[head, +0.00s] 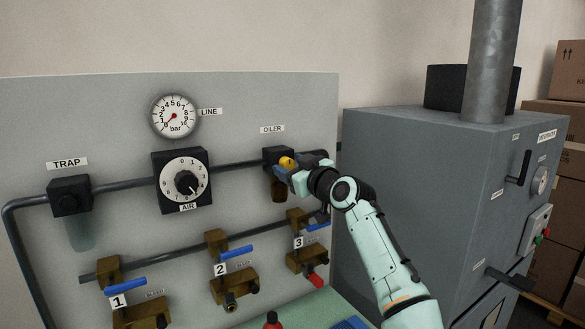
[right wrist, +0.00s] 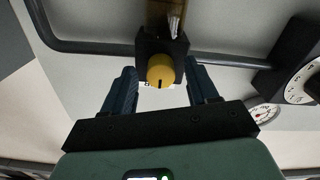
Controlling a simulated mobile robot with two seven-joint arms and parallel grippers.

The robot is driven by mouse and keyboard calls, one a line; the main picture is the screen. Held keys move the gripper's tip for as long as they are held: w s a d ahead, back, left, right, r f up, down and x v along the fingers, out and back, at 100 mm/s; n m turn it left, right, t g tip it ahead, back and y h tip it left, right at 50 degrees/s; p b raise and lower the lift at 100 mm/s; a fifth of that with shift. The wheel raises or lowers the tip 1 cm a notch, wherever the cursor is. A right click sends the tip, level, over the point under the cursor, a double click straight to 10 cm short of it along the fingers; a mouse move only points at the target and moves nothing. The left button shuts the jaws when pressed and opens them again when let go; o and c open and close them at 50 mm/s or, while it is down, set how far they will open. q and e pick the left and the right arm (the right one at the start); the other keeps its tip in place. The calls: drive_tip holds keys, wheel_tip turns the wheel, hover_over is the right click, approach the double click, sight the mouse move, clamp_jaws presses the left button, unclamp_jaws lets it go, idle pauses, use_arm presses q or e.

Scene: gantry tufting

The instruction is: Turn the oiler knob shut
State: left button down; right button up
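The oiler knob (head: 287,162) is a round yellow knob on the front of the black oiler block (head: 271,155), below the OILER label (head: 272,129). An amber bowl (head: 278,190) hangs under the block. My right gripper (head: 293,168) is at the knob, partly covering it in the head view. In the right wrist view the knob (right wrist: 160,70) lies between the two open fingers (right wrist: 160,85), with a gap on each side. A dark mark shows on the knob's face. My left gripper is not in view.
The AIR dial (head: 186,183) and pressure gauge (head: 175,116) sit left of the oiler. A grey cabinet (head: 415,190) stands close on the right.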

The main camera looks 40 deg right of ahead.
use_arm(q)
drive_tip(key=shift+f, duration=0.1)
use_arm(e)
drive_tip(key=shift+s, duration=0.1)
drive_tip(key=shift+s+f+b, duration=0.2)
drive_tip(key=shift+s+b, duration=0.1)
drive_tip(key=shift+b, duration=0.05)
use_arm(q)
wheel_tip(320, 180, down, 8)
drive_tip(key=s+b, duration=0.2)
drive_tip(key=b, duration=0.5)
use_arm(e)
drive_tip(key=s+a, duration=0.1)
drive_tip(key=s, duration=1.1)
drive_tip(key=shift+s+a+r, duration=0.15)
drive_tip(key=shift+s+a, duration=0.1)
